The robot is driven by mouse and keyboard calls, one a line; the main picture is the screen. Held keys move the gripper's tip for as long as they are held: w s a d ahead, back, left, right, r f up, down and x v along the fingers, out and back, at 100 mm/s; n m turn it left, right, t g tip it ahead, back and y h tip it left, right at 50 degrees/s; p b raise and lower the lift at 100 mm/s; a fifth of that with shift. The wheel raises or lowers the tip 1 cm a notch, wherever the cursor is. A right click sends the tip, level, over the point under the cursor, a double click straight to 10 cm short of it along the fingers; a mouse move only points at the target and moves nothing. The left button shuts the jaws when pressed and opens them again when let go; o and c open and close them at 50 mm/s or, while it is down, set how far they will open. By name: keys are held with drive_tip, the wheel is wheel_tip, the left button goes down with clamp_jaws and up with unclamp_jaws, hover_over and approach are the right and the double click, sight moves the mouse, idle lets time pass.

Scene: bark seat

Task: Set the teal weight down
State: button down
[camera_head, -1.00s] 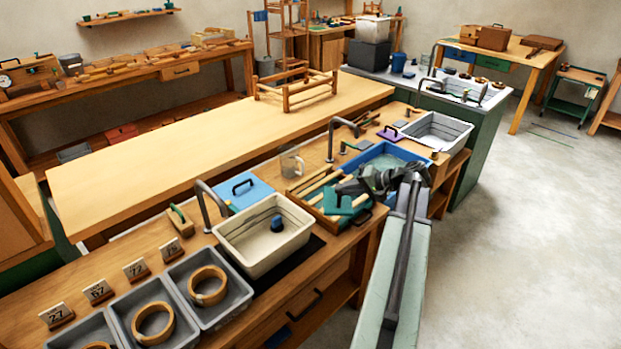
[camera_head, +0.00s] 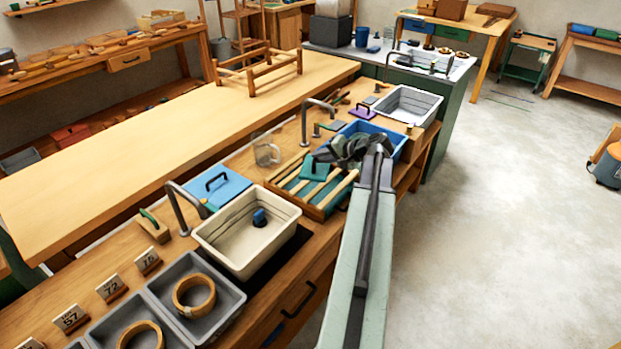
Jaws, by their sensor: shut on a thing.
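The teal weight (camera_head: 314,171), a flat block with a dark loop handle, shows in the head view at the upper part of a wooden tray with pale slats (camera_head: 324,207). My gripper (camera_head: 325,156) is at its handle, shut on it. The dark wrist partly hides the fingers. I cannot tell whether the weight touches the slats or hangs just above them.
A blue basin (camera_head: 398,139) lies behind my wrist. Grey bins (camera_head: 224,309) are at front left.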

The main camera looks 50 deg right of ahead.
drive_tip(key=s+d+f+m+h+b, duration=0.15)
drive_tip(key=d+m+h, duration=0.35)
drive_tip(key=d, duration=0.5)
drive_tip(key=shift+g, duration=0.3)
drive_tip(key=w+a+f+b, duration=0.1)
drive_tip(key=w+a, duration=0.1)
drive_tip(key=w, duration=0.2)
drive_tip(key=w+a+f+b, duration=0.2)
drive_tip(key=w+a, duration=0.1)
drive_tip(key=w, duration=0.1)
drive_tip(key=w+a+f+b, duration=0.2)
drive_tip(key=w+a, duration=0.1)
drive_tip(key=w, duration=0.2)
drive_tip(key=shift+w+f, duration=0.1)
drive_tip(key=shift+f, duration=0.15)
drive_tip(key=shift+r, duration=0.2)
drive_tip(key=c, duration=1.7)
unclamp_jaws()
drive_tip(key=shift+f, duration=0.1)
drive_tip(key=shift+o, duration=1.3)
